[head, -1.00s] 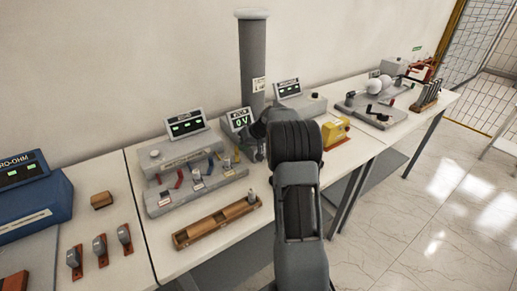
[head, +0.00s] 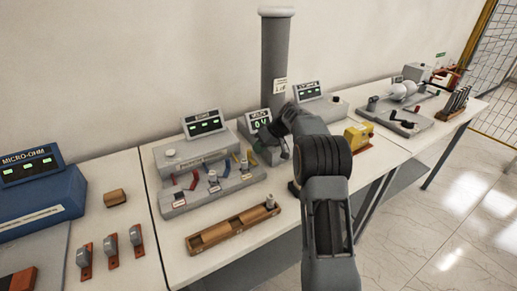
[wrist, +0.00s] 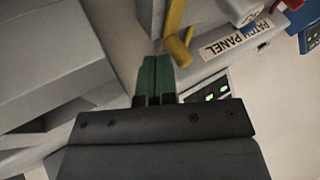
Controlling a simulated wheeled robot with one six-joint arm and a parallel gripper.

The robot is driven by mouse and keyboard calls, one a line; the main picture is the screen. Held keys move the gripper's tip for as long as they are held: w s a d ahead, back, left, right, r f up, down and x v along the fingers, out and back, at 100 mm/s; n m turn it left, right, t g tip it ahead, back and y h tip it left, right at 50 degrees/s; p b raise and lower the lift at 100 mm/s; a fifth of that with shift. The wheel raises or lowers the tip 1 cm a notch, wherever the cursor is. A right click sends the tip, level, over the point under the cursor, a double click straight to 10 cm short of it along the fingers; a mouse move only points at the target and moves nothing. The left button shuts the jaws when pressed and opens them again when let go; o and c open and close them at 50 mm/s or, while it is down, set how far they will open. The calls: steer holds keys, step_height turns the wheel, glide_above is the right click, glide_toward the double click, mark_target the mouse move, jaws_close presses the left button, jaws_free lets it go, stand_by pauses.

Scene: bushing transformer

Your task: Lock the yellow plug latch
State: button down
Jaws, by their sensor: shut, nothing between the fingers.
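The grey patch panel (head: 212,178) stands on the bench, with red, blue and yellow plug parts along it. The yellow plug latch (head: 244,166) is at its right end. In the wrist view, the yellow latch (wrist: 175,28) appears as a bar with a short stub, at the top centre beside the "PATCH PANEL" label. My gripper (wrist: 155,68) is shut and empty, its green fingers together, with the tips just left of and below the yellow stub. I cannot tell whether they touch. In the head view, my gripper (head: 262,148) is just right of the panel and partly hidden by my wrist.
A wooden tray (head: 203,246) lies in front of the panel. A grey column (head: 274,55) and small display units (head: 259,122) stand behind. A yellow box (head: 358,135) sits to the right. A blue micro-ohm meter (head: 40,190) is at left.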

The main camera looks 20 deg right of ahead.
steer(key=shift+s+d, duration=0.25)
steer(key=shift+s, duration=0.2)
steer(key=shift+r, duration=0.1)
steer(key=p+v, duration=0.2)
steer(key=v, duration=0.2)
steer(key=p+v, duration=0.3)
steer(key=v, duration=0.2)
steer(key=shift+w+r, duration=0.1)
steer(key=shift+w, duration=0.1)
steer(key=shift+s+d+r, duration=0.1)
steer(key=shift+d+r, duration=0.1)
steer(key=shift+d, duration=0.1)
